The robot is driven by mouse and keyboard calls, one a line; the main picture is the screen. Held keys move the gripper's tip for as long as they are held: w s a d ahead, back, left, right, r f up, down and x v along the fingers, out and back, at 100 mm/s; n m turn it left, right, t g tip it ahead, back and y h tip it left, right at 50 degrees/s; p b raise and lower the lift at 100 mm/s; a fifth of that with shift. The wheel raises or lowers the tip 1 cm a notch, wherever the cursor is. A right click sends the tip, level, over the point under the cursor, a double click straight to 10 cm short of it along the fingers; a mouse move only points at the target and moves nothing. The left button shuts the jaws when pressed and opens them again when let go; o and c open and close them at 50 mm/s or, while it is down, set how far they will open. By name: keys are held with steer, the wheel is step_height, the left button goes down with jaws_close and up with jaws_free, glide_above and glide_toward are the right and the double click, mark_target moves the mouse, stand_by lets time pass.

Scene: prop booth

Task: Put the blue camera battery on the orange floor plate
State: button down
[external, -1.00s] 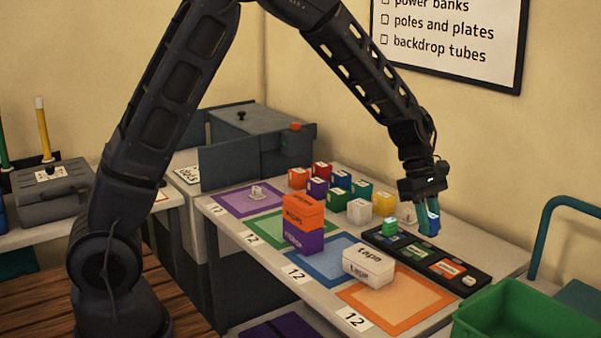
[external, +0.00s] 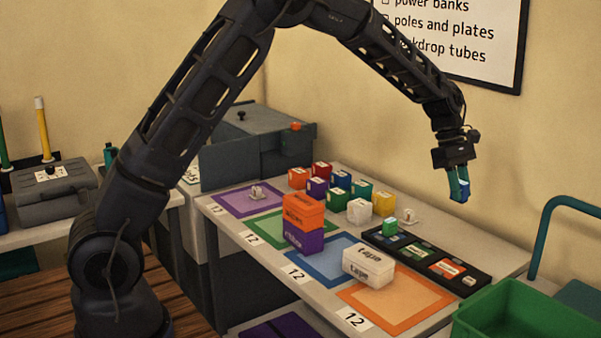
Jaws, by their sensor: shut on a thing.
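My gripper (external: 459,188) is shut on a blue block with a pale patch, which I take to be the blue camera battery (external: 462,195). It is held in the air above the right rear part of the table, clear of the black tray. The orange floor plate (external: 425,297) lies flat at the table's front right corner, in front of the tray and to the left of and below my gripper. White tape boxes (external: 368,265) stand at its rear left edge and hide part of it.
A black tray (external: 472,271) with coloured items lies behind the plate. Purple and orange boxes (external: 303,225) stand stacked left of centre. Several small coloured blocks (external: 340,180) stand at the back. A green bin (external: 530,315) is at the front right.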

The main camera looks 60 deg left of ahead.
mark_target(452, 271)
step_height(452, 271, down, 19)
steer(key=shift+r, duration=0.1)
stand_by(0.5)
steer(key=c, duration=1.5)
jaws_free()
steer(key=shift+c, duration=0.2)
